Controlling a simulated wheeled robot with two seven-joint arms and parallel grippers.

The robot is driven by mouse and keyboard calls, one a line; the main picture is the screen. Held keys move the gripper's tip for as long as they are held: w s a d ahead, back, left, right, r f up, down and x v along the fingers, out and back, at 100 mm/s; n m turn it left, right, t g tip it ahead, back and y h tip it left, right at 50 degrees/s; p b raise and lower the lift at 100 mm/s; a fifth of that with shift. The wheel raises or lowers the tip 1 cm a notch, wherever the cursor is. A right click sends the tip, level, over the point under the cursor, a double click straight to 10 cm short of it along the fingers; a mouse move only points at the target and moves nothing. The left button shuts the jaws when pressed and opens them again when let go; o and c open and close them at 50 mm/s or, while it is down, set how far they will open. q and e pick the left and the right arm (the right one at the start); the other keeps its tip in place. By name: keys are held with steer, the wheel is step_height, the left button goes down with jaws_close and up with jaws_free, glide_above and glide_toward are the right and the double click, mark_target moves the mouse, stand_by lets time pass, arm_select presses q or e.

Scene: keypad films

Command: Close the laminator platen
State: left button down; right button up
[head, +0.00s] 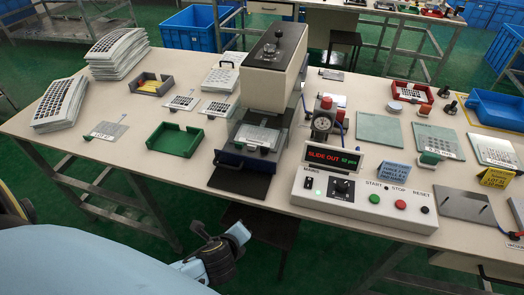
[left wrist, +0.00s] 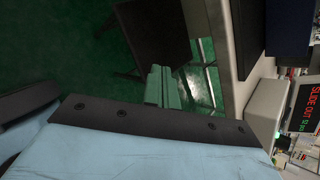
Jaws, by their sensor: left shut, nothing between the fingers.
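The laminator (head: 275,75) is a tall beige and black press standing at the table's front middle. Its lower slide (head: 231,160), dark blue with a metal plate (head: 257,137) on top, sits out in front under the head. I cannot tell which part is called the platen. The control box (head: 362,203) stands to its right, and its display (head: 338,159) reads SLIDE OUT; the display also shows sideways in the left wrist view (left wrist: 292,110). My left gripper (head: 239,232) is shut and empty, low in front of the table edge, apart from the laminator. My right gripper is in neither view.
Flat plates (head: 379,129) and a red tray (head: 411,92) lie to the right. A dark stool (head: 262,222) stands below the table front, near my left gripper.

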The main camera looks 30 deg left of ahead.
arm_select(q)
steer(key=w+d+r+m+t+p, duration=0.2)
steer(key=w+r+m+t+p, duration=0.1)
steer(key=r+m+p, duration=0.8)
steer(key=b, duration=0.5)
glide_toward(265, 168)
steer(key=f, duration=0.2)
steer(key=w+f, duration=0.1)
steer(key=shift+w+a+f, duration=0.1)
steer(key=shift+a+f, duration=0.05)
steer(key=shift+a, duration=0.25)
steer(key=w, duration=0.2)
steer(key=w+a, duration=0.1)
steer(key=w, duration=0.1)
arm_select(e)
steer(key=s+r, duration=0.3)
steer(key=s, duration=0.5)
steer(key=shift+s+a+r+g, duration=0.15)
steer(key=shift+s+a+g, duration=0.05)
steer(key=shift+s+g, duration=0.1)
